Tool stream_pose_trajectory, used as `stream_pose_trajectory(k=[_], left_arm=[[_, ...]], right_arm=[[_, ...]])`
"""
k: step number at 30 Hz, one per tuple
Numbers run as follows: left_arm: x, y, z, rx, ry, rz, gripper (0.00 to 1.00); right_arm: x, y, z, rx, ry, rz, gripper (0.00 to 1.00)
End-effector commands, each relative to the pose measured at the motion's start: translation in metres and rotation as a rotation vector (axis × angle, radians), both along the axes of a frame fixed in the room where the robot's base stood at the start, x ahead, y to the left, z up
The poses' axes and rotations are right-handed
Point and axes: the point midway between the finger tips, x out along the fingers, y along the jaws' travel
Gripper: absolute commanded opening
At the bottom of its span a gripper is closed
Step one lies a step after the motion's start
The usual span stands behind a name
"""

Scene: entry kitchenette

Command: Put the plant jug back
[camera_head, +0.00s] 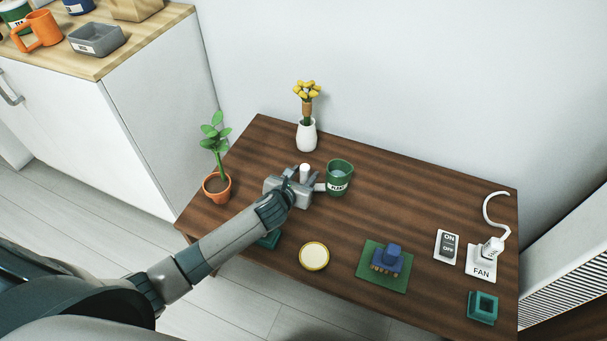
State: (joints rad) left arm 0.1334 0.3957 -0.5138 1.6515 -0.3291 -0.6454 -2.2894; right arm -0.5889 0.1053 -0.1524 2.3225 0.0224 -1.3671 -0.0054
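The green plant jug (339,180), with a white label and what looks like water inside, stands upright on the brown wooden table (440,205). My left gripper (313,178) is just to the left of the jug, its pale fingers spread apart and pointing toward it. One fingertip is very near or touching the jug's left side; I cannot tell which. The jug's handle is not visible. A potted plant (217,187) in a terracotta pot stands at the table's left edge. My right gripper is not in view.
A white vase of yellow flowers (307,135) stands behind the jug. A round cream lid or coaster (314,256), a blue block on a green mat (371,277), a teal square holder (482,308), a switch (447,247) and a fan plug (483,259) occupy the front and right. A teal piece (268,241) is partly under my arm.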

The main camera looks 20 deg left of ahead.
Motion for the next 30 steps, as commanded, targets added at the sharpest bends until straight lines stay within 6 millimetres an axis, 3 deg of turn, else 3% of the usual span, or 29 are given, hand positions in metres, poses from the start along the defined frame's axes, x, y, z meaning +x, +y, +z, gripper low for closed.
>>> stream_pose_trajectory(k=[14, 20, 30], left_arm=[[-0.006, 0.001, 0.005, 0.001, 0.001, 0.000, 0.41], [-0.028, 0.001, 0.017, 0.003, 0.001, -0.001, 0.41], [-0.082, 0.003, 0.044, 0.001, 0.001, -0.003, 0.41]], right_arm=[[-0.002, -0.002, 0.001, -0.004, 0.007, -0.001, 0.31], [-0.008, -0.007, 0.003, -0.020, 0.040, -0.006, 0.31], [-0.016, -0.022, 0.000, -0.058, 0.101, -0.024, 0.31]])
